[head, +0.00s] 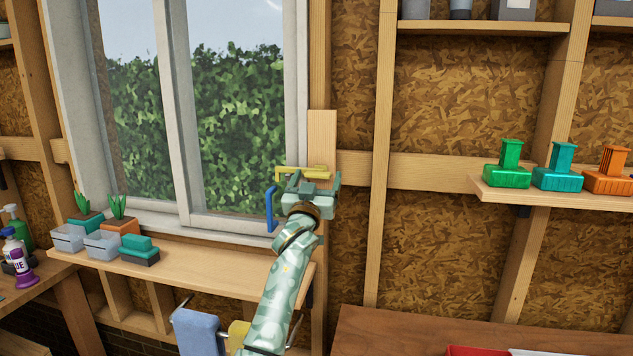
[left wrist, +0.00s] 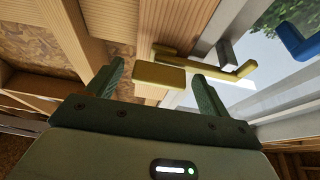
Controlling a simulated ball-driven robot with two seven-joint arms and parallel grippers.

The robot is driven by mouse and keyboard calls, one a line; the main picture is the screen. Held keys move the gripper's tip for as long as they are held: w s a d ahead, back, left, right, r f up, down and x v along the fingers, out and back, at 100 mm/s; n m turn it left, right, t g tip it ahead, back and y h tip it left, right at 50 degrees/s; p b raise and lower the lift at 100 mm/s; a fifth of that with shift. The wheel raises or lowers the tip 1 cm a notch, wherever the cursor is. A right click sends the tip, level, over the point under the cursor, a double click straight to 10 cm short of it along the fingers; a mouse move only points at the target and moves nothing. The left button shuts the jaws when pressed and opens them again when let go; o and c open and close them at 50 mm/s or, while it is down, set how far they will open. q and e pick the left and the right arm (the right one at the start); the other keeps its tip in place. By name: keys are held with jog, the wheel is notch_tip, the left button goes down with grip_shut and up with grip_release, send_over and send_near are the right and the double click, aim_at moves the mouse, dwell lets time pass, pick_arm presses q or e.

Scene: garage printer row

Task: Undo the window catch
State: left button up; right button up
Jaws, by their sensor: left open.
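The yellow window catch (head: 290,170) is at the right edge of the window frame, beside a wooden board. In the left wrist view its broad yellow plate (left wrist: 160,76) shows between my fingertips, with a thin bar and an upturned end to the right. My left gripper (head: 309,180) is open in front of the catch and partly hides it in the head view. Its two green fingers (left wrist: 158,80) stand on either side of the plate; I cannot tell whether they touch it. A blue handle (head: 270,209) is on the window frame to the left of the gripper. My right gripper is not in view.
The window sill shelf (head: 205,272) holds plant pots and a teal-and-black block (head: 139,250). A wall shelf (head: 550,200) at right carries green, teal and orange printed parts. A brown table top (head: 400,335) lies below right. The wall right of the gripper is clear.

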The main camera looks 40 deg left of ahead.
pick_arm(q)
jog(key=c, duration=1.4)
jog(key=shift+s+r+m+t+h+p, duration=0.15)
jog(key=shift+m+t+h+p, duration=0.25)
jog(key=shift+m+p, duration=0.5)
jog(key=m+h+p, duration=0.2)
jog(key=m+p, duration=0.3)
jog(key=m, duration=0.1)
jog(key=m+g+h+p, duration=0.1)
jog(key=m+h+p, duration=0.2)
jog(key=m+p, duration=0.3)
jog(key=m+h+p, duration=0.2)
jog(key=m+p, duration=0.3)
jog(key=m, duration=0.1)
jog(key=shift+s+a+r+m+g+h, duration=0.1)
jog(key=shift+a+r+m+g+h, duration=0.2)
jog(key=shift+g+h, duration=0.1)
jog(key=shift+f+m+g+p, duration=0.15)
jog(key=shift+m+g+p, duration=0.15)
jog(key=shift+m+p, duration=0.95)
jog(key=shift+f, duration=0.1)
jog(key=o, duration=1.4)
jog(key=shift+d, duration=0.1)
